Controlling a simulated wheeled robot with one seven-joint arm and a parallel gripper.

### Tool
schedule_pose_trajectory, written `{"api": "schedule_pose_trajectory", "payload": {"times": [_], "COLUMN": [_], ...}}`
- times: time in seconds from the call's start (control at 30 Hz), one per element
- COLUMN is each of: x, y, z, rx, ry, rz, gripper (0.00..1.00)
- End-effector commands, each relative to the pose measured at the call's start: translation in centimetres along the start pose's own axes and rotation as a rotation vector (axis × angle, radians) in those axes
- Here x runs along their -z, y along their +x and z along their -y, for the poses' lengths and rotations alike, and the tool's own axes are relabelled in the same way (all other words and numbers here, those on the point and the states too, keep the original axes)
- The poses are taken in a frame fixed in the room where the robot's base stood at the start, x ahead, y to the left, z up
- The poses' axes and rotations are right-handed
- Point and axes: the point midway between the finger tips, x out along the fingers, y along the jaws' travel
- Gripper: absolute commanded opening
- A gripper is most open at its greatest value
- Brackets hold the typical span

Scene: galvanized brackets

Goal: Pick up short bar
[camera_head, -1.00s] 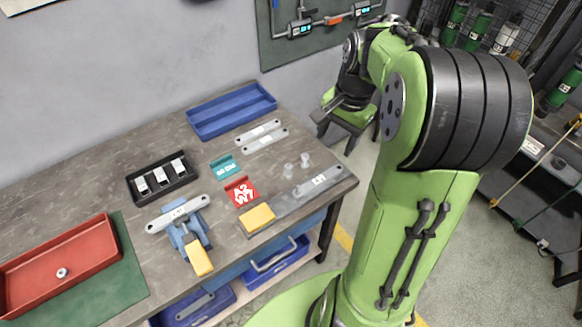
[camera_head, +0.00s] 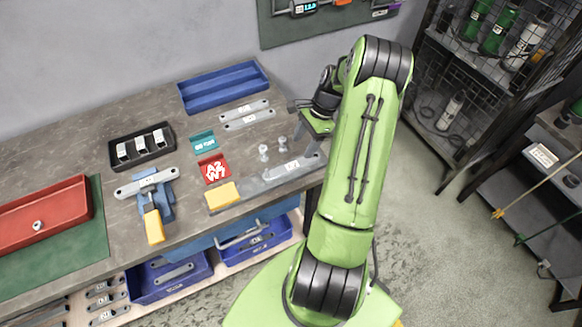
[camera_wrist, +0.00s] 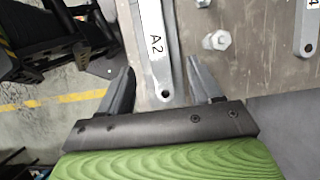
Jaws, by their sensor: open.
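A grey metal bar labelled A2 (camera_wrist: 155,45) lies flat at the right end of the workbench. It also shows in the head view (camera_head: 292,167), by the front edge. My gripper (camera_wrist: 163,90) is open, and its two fingers are on either side of the bar's near end, with the hole between them. I cannot tell whether the fingers are at the bar's height or above it. In the head view my gripper (camera_head: 318,122) is at the bench's right end, partly hidden by my arm. Two more bars (camera_head: 244,109) (camera_head: 249,120) lie side by side farther back.
Two bolts (camera_head: 264,152) (camera_head: 282,143) stand beside the A2 bar; one is close to my right finger in the wrist view (camera_wrist: 217,40). Another bar rests on a blue clamp (camera_head: 166,207). A yellow block (camera_head: 222,195), blue tray (camera_head: 222,88), black tray (camera_head: 142,147) and red tray (camera_head: 42,218) are on the bench.

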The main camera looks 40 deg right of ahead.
Motion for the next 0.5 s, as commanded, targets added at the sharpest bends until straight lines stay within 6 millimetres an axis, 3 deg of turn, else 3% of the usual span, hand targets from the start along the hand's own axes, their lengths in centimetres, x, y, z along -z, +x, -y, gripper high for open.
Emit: {"api": "schedule_pose_trajectory", "payload": {"times": [0.03,0.5], "x": [0.0,-0.3], "y": [1.1,7.8], "z": [0.0,-0.4], "rx": [-0.003,-0.001], "ry": [-0.001,-0.002], "rz": [0.002,0.000], "gripper": [0.64,0.64]}}
